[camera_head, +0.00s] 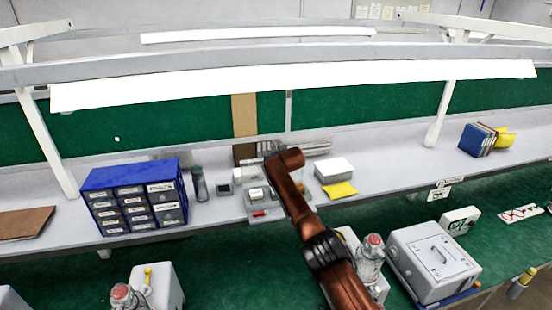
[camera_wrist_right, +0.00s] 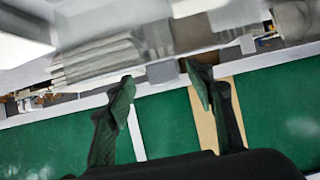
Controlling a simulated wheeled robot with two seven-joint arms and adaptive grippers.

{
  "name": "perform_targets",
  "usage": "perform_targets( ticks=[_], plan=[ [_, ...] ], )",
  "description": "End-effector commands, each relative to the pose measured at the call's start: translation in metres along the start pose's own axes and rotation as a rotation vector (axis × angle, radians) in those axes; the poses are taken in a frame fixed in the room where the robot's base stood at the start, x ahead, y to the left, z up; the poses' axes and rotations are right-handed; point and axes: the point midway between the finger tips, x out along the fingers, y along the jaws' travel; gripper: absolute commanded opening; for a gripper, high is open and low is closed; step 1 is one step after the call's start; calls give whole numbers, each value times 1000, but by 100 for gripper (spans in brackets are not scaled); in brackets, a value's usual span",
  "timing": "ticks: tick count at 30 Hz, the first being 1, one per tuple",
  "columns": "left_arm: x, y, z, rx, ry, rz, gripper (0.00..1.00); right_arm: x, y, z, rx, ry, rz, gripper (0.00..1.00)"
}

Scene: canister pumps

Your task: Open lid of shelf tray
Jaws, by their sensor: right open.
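The grey shelf tray (camera_head: 280,212) sits on the white shelf in the head view, with small items including a red one in it. My right arm covers part of its right side, and I cannot make out its lid clearly. My right gripper (camera_wrist_right: 160,82) shows in the wrist view with its two dark fingers apart. A small grey piece (camera_wrist_right: 162,72) appears between the fingertips; I cannot tell whether they touch it. In the head view the right wrist is above the tray's back side, and the fingers are hard to make out. My left gripper is not in view.
A blue drawer cabinet (camera_head: 135,195) and a dark bottle (camera_head: 199,184) stand left of the tray. A white box (camera_head: 334,170) and yellow packet (camera_head: 340,189) lie to its right. Stacked grey sheets (camera_head: 308,147) are behind. A long lamp (camera_head: 300,82) hangs above the shelf.

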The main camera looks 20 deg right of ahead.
Motion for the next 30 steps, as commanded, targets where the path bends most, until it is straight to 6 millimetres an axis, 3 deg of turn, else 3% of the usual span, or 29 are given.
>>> perform_targets(
  ticks=[14,30],
  plan=[
    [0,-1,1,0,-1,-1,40,-12,-4,3,-1,-5,-7,49],
    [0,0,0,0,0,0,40,-76,0,2,1,-1,-1,49]
  ],
)
